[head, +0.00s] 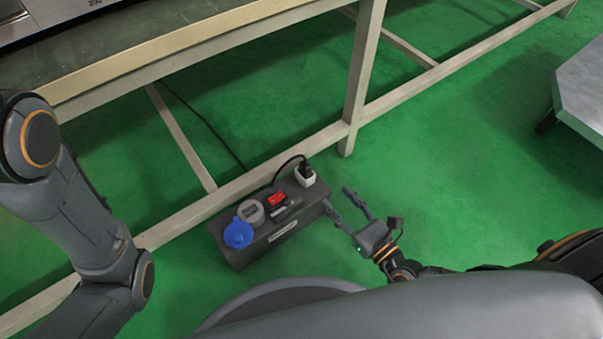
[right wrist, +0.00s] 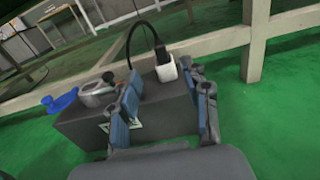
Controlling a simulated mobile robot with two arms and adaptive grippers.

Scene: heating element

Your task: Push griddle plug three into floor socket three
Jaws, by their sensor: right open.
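A dark floor socket box (head: 287,229) sits on the green floor beside the table's lower rail. At its far right end, a black plug (head: 305,167) with a black cable stands in or on a white socket (head: 307,179); I cannot tell how deep it sits. In the right wrist view the plug (right wrist: 161,53) is upright above the white socket (right wrist: 167,72). My right gripper (head: 336,197) is open and empty, just right of the box's end. In the wrist view its fingers point toward the socket, apart from the plug. My left gripper is out of view.
The box also carries a blue round cover (head: 238,233), a grey round socket (head: 251,212) and a red switch (head: 276,201). The table leg (head: 362,80) and lower rail (head: 262,173) stand close behind. The floor at right is clear up to a metal cart (head: 585,85).

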